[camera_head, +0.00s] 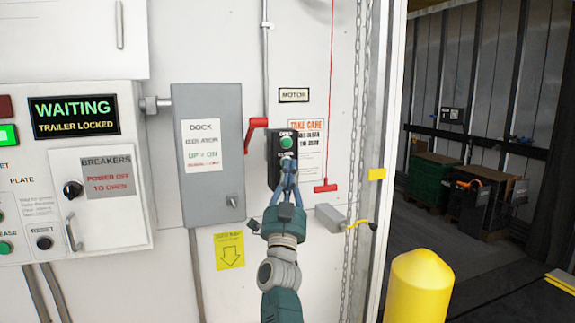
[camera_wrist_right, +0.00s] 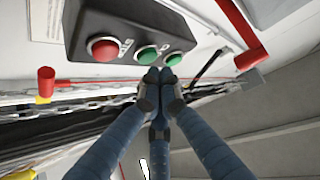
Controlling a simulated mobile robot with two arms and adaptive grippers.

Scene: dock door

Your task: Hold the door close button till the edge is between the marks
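The black button box (camera_head: 273,168) hangs on the white wall in the head view. Its top green button (camera_head: 287,143) is labelled OPEN; my right gripper (camera_head: 288,162) covers the lower part and most of a second label. In the right wrist view the box (camera_wrist_right: 84,24) carries a red button (camera_wrist_right: 103,47), a middle green button (camera_wrist_right: 147,55) and an end green button (camera_wrist_right: 173,59). My right gripper (camera_wrist_right: 160,76) is shut and empty, its fingertips together close by the two green buttons. I cannot tell whether they touch one. My left gripper is out of view.
A yellow mark (camera_head: 376,174) sits on the door frame beside a hanging chain (camera_head: 357,130). The doorway stands open; no door edge is clear. A yellow bollard (camera_head: 420,287) stands before it. A red handle (camera_head: 254,130) and red pull cord (camera_head: 326,187) flank the box.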

